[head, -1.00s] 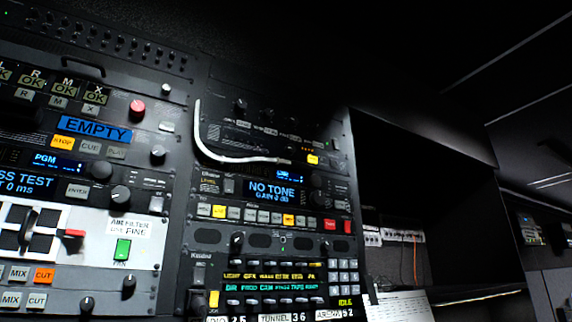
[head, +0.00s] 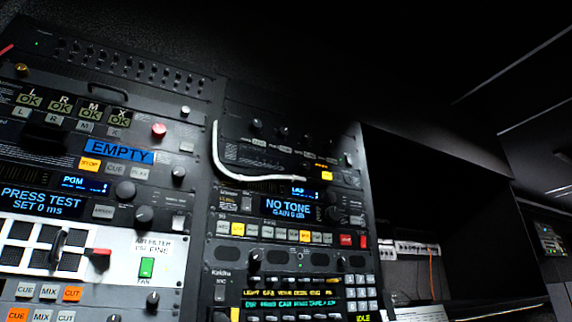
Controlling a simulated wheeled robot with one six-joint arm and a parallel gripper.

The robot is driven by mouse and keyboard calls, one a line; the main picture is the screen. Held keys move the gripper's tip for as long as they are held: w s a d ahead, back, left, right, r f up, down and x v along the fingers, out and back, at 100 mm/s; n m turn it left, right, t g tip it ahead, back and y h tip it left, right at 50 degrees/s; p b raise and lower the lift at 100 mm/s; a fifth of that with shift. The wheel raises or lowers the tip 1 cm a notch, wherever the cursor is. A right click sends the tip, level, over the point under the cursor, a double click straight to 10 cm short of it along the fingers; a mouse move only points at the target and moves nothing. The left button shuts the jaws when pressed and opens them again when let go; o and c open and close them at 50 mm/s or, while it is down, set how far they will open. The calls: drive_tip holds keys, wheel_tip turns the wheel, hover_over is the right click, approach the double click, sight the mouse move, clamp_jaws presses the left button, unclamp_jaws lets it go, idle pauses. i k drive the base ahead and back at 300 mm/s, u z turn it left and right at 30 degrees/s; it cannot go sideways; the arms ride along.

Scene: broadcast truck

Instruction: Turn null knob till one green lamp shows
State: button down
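The head view shows two equipment racks with many knobs. I cannot read a label that says which is the null knob. Dark knobs (head: 125,191) and (head: 144,215) sit beside a blue display (head: 40,200) reading "PRESS TEST SET 0 ms". Another dark knob (head: 333,213) is right of a display (head: 289,207) reading "NO TONE GAIN 0 dB". A row of small dark knobs (head: 140,67) runs along the top left panel. A tiny green light (head: 37,43) shows at the upper left; whether it is the task's lamp I cannot tell. My gripper is not in view.
A white cable (head: 216,150) loops across the right rack's upper panel. A dark open bay (head: 405,190) with an orange cable (head: 431,265) lies to the right.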

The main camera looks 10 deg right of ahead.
sight(305, 166)
drive_tip(key=u, duration=0.05)
drive_tip(key=k, duration=1.3)
drive_tip(key=z, duration=0.4)
drive_tip(key=i, duration=0.5)
drive_tip(key=z, duration=0.55)
drive_tip(key=i, duration=0.9)
drive_tip(key=u, duration=0.6)
drive_tip(key=i, duration=0.65)
drive_tip(key=u, duration=0.5)
